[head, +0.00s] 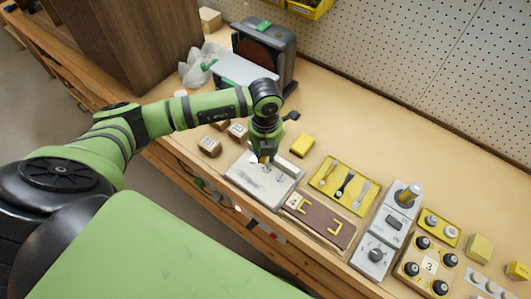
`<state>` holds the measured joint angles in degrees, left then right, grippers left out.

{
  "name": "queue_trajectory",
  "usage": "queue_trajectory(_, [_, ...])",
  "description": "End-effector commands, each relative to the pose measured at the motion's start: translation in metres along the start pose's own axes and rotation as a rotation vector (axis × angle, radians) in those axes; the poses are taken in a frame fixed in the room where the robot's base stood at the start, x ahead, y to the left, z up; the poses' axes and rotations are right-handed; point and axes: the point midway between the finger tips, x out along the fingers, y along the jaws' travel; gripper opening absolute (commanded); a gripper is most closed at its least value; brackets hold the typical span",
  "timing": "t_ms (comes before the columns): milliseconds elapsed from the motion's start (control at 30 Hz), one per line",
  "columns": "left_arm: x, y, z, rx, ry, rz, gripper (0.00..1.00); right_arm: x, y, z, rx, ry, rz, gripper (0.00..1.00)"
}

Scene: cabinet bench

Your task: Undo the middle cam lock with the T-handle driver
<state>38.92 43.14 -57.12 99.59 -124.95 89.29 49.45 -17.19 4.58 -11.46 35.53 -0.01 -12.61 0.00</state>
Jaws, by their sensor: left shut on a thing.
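A pale grey plate (262,194) lies near the bench's front edge, with small metal fittings on it that look like the cam locks. They are too small, and partly covered by my gripper, to tell how each is turned. My left gripper (265,158) points down over the plate's back part. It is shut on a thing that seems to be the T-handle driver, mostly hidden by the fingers. I cannot tell whether its tip touches a lock. My right gripper is not in view.
Right of the plate are a yellow block (302,145), a brown board (318,222) with yellow brackets, a yellow tool tray (326,188) and a grey switch box (368,257). Wooden blocks (209,147) stand left. A dark-framed machine (280,48) stands behind.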

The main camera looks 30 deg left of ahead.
Motion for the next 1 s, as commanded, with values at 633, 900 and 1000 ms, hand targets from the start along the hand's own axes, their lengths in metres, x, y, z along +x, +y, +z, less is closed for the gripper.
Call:
queue_trajectory(633, [0.006,0.001,0.001,0.080,0.000,0.000,0.00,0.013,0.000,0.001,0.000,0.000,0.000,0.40])
queue_trajectory(900, [0.007,0.001,0.001,0.081,0.001,0.000,0.00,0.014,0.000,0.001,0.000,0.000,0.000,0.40])
queue_trajectory(1000, [0.007,0.001,0.001,0.081,0.001,0.000,0.00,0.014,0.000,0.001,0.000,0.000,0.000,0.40])
